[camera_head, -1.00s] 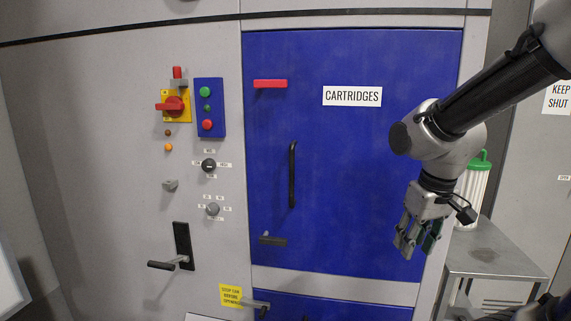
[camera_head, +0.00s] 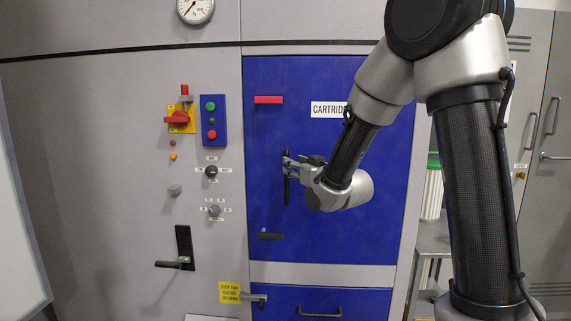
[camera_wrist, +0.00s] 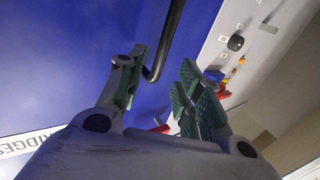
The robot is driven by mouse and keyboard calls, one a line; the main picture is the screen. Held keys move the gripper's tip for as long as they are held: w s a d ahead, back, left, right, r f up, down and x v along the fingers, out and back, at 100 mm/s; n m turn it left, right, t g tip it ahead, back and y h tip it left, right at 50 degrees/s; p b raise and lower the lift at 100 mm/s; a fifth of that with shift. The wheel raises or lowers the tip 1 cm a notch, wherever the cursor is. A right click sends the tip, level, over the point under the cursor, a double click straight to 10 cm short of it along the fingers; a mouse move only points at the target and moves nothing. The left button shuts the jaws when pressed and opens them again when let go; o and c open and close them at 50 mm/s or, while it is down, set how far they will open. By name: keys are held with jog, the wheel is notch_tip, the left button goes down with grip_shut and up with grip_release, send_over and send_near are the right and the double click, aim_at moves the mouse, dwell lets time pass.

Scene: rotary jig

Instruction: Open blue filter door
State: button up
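The blue filter door (camera_head: 350,220), labelled CARTRIDGES, is shut in the head view, with a black vertical bar handle (camera_head: 287,190) near its left side. A red latch (camera_head: 268,100) sits at its upper left and a dark latch (camera_head: 270,236) at its lower left. My gripper (camera_head: 290,164) is at the upper part of the handle. In the wrist view my gripper (camera_wrist: 155,88) has its fingers spread, with the black handle (camera_wrist: 165,45) passing between them. The fingers do not visibly pinch the bar. My arm hides the door's right part and some of the label.
Left of the door are a red rotary switch (camera_head: 180,119), a blue button box (camera_head: 213,120), knobs and a black lever handle (camera_head: 181,262). A grey side table (camera_head: 433,242) with a white container (camera_head: 432,190) stands right.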

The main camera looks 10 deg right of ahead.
jog(key=x, duration=0.5)
jog(key=shift+w, duration=0.4)
grip_shut()
